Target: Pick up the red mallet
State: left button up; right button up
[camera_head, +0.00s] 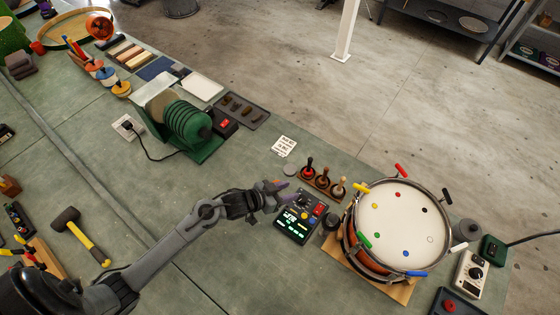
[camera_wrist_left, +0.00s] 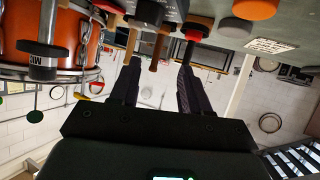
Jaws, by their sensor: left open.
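The red mallet (camera_head: 308,171) appears to be the red-marked, dark-topped piece at the left end of a small wooden rack (camera_head: 312,186). Two brown and tan pieces stand beside it. In the left wrist view its red band (camera_wrist_left: 193,36) shows near the tip of one finger, partly hidden by it. My left gripper (camera_head: 276,190) is open and empty, just left of the rack and apart from it in the head view. Its spread fingers also show in the left wrist view (camera_wrist_left: 158,75), pointing toward the rack pieces. My right gripper is not in view.
A black control box (camera_head: 299,217) lies just below my left gripper. A drum (camera_head: 395,222) with coloured keys around its rim stands right of the rack. A green machine (camera_head: 188,125) stands up left. A black and yellow hammer (camera_head: 80,235) lies at left. Bench between is mostly clear.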

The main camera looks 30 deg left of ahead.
pick_arm(q)
jog(key=b, duration=0.3)
send_near(308, 171)
jog(key=shift+s+a+r+t+y, duration=0.1)
jog(key=shift+s+r+t+y, duration=0.05)
jog(key=shift+s, duration=0.4)
jog(key=shift+s+r+t+y, duration=0.15)
jog(key=shift+s, duration=0.4)
jog(key=shift+t, duration=0.3)
jog(key=w, duration=0.2)
jog(key=w+d+b, duration=0.1)
jog(key=w, duration=0.1)
jog(key=w+d, duration=0.1)
jog(key=shift+w+d+f, duration=0.2)
jog(key=shift+w+f, duration=0.2)
jog(key=shift+w+d+f+b, duration=0.15)
jog(key=shift+w+f+b, duration=0.15)
jog(key=shift+w, duration=0.3)
jog(key=shift+b+x, duration=0.3)
jog(key=shift+x, duration=1.9)
jog(key=shift+w+r, duration=0.1)
jog(key=shift+r, duration=0.05)
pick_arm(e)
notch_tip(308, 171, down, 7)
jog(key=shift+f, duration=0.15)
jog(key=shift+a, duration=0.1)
pick_arm(q)
grip_shut()
